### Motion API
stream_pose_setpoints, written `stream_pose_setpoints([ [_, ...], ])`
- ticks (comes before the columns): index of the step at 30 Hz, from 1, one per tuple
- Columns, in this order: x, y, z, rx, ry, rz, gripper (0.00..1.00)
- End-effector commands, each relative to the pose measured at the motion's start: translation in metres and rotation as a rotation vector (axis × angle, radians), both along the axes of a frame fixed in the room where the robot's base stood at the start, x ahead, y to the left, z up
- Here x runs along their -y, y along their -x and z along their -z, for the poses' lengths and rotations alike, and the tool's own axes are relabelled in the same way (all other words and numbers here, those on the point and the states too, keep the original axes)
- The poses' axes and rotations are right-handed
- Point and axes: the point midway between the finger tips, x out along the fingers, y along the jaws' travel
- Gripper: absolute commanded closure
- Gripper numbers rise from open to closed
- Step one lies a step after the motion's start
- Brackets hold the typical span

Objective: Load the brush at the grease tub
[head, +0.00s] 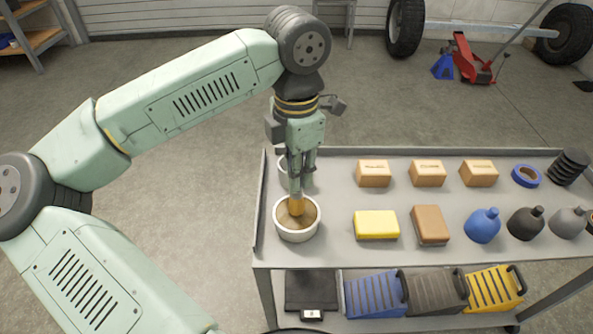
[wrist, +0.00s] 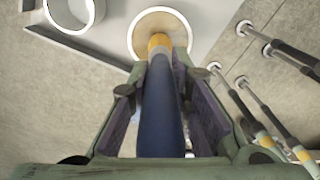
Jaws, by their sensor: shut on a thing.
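My gripper (head: 302,165) points down over the left end of the grey cart top and is shut on the brush (wrist: 162,112). The brush's lower end is inside the grease tub (head: 297,236), a round white tub with tan-brown contents. The tub also shows at the top of the wrist view (wrist: 134,38).
A second white tub (head: 283,168) stands just behind, partly hidden by my gripper. To the right on the cart (head: 335,240) are a yellow sponge (head: 376,224), a brown block (head: 430,225), several boxes and bottles. The cart's raised left edge is close to the tub.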

Motion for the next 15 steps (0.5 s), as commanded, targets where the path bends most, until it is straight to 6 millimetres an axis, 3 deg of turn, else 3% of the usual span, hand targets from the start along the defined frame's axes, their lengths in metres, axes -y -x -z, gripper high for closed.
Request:
stream_pose_setpoints([
  [15, 0.000, 0.000, -0.046, 0.001, 0.000, 0.000, 1.00],
])
